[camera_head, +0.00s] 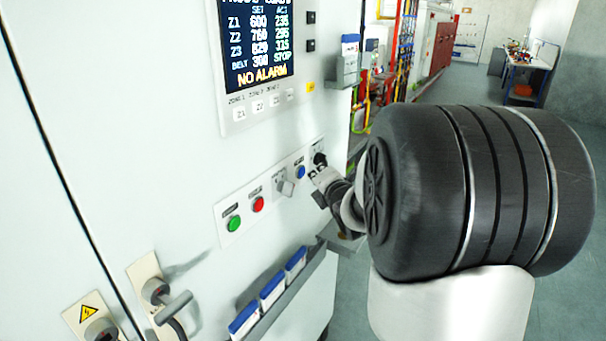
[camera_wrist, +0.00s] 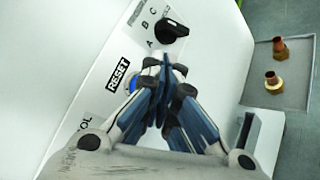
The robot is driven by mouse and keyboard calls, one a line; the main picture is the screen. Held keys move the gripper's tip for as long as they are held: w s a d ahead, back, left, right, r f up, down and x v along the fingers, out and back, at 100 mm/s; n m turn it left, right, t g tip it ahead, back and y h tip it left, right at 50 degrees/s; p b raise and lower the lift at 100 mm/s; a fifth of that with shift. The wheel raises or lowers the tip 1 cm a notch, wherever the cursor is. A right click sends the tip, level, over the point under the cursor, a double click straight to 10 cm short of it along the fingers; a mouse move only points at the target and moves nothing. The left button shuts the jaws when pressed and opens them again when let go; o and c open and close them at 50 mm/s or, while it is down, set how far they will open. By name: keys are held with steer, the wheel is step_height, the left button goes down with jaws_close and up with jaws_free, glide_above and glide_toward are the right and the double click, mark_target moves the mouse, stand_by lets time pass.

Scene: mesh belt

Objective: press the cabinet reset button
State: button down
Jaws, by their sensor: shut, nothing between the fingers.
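The blue reset button (camera_head: 301,172) is on the cabinet's control strip, right of the key-like switch. In the wrist view the blue button (camera_wrist: 133,84) shows next to the RESET label (camera_wrist: 118,75), partly hidden behind a finger. My gripper (camera_head: 319,172) is shut and empty, close to the panel just right of the button. In the wrist view my gripper's fingertips (camera_wrist: 172,68) lie between the button and the black selector knob (camera_wrist: 172,28). I cannot tell whether they touch the panel.
The strip also carries a green button (camera_head: 234,223), a red button (camera_head: 258,204) and a grey switch (camera_head: 286,187). The display (camera_head: 254,45) above reads NO ALARM. A ledge with blue-and-white boxes (camera_head: 272,290) juts out below. A grey tray (camera_wrist: 290,98) holds two copper fittings.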

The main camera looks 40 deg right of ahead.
steer(key=s, duration=0.1)
steer(key=s+d, duration=0.1)
steer(key=s, duration=0.1)
steer(key=s+d, duration=0.1)
steer(key=shift+s, duration=0.3)
steer(key=shift+a, duration=0.1)
stand_by(0.7)
